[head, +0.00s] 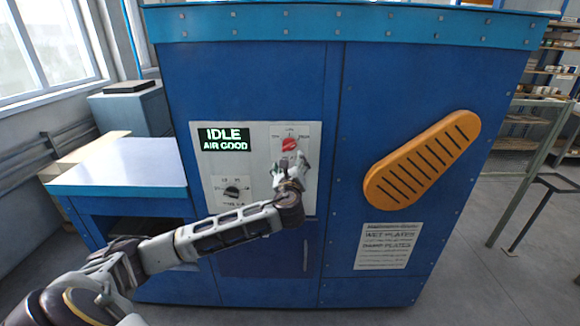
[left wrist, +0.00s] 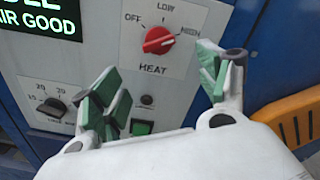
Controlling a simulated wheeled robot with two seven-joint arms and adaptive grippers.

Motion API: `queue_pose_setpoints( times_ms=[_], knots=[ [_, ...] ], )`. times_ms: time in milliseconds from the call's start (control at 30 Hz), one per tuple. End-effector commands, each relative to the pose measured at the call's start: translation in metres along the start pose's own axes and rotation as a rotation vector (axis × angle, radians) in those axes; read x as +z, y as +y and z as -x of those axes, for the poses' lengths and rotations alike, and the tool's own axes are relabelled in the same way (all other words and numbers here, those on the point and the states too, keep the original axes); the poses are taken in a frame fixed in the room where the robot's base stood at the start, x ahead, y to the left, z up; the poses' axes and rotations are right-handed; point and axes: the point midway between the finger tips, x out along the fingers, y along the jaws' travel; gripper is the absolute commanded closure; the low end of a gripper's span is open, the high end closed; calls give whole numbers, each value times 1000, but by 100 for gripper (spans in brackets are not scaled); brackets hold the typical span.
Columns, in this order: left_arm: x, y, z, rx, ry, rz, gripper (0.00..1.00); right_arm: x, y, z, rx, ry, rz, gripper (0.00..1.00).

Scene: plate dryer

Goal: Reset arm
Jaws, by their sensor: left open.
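My left arm reaches in from the left in the head view, and its gripper (head: 291,170) is in front of the control panel (head: 205,165) of a blue machine. In the left wrist view the left gripper (left wrist: 165,95) is open, its green-padded fingers spread with nothing between them. Past the fingers is the red heat knob (left wrist: 158,40), marked OFF, LOW and HIGH; the knob also shows in the head view (head: 289,144). Whether a fingertip touches the panel, I cannot tell. My right gripper is not in view.
A green-lit display (head: 224,139) reads IDLE, AIR GOOD. A black timer knob (head: 232,191) is lower left on the panel. A white-topped side table (head: 120,165) adjoins at left.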

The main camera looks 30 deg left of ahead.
Motion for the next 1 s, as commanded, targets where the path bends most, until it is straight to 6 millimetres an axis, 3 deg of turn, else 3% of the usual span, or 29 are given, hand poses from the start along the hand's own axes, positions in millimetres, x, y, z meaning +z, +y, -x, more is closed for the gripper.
queue_pose_setpoints(
  times_ms=[667,867,1000],
  knots=[
    [-2,2,0,2,4,3,25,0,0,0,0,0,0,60],
    [-31,18,-11,30,52,48,25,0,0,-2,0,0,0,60],
    [-75,44,-23,74,121,116,25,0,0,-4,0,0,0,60]
  ],
)
